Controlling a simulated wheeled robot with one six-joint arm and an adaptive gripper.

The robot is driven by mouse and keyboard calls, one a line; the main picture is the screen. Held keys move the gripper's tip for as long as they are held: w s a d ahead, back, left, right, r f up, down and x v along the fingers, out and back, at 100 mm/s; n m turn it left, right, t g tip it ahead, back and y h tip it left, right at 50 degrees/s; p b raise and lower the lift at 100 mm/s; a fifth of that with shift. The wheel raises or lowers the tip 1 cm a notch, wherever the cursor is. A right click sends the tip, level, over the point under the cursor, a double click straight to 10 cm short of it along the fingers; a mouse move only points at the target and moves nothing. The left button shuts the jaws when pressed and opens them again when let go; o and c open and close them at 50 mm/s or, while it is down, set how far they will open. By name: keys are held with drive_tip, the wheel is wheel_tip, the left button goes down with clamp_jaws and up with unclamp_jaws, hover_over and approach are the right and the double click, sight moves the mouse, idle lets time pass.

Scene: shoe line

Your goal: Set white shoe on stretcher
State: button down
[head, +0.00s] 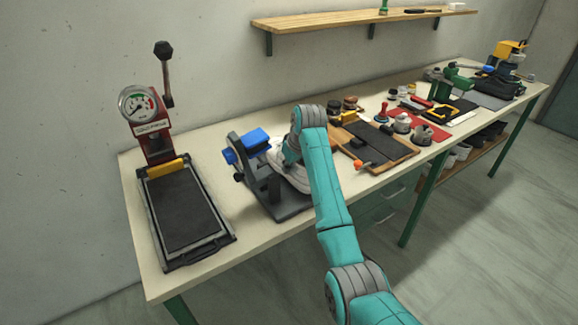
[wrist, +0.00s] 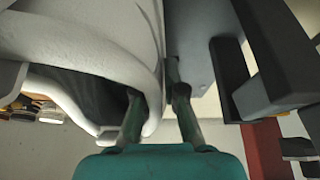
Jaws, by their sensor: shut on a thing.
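The white shoe (head: 290,172) shows in the head view at the stretcher, partly hidden behind my arm. In the wrist view the shoe (wrist: 90,45) fills the upper left, with its dark opening towards the lower left. The stretcher (head: 262,180) is a dark grey stand with blue parts on a flat base. A grey part of it (wrist: 195,60) is close beside the shoe in the wrist view. My gripper (wrist: 155,100) is shut on the shoe's wall, one finger in the opening and one outside. I cannot tell whether the shoe rests on the stretcher.
A red press with a gauge (head: 150,115) and a black plate stands at the left end of the table (head: 215,265). To the right are a wooden board with a dark pad (head: 375,142), jars, a red mat (head: 432,133) and tools. A wooden shelf (head: 345,19) hangs above.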

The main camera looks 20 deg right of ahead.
drive_tip(key=shift+f, duration=0.2)
drive_tip(key=c, duration=1.2)
unclamp_jaws()
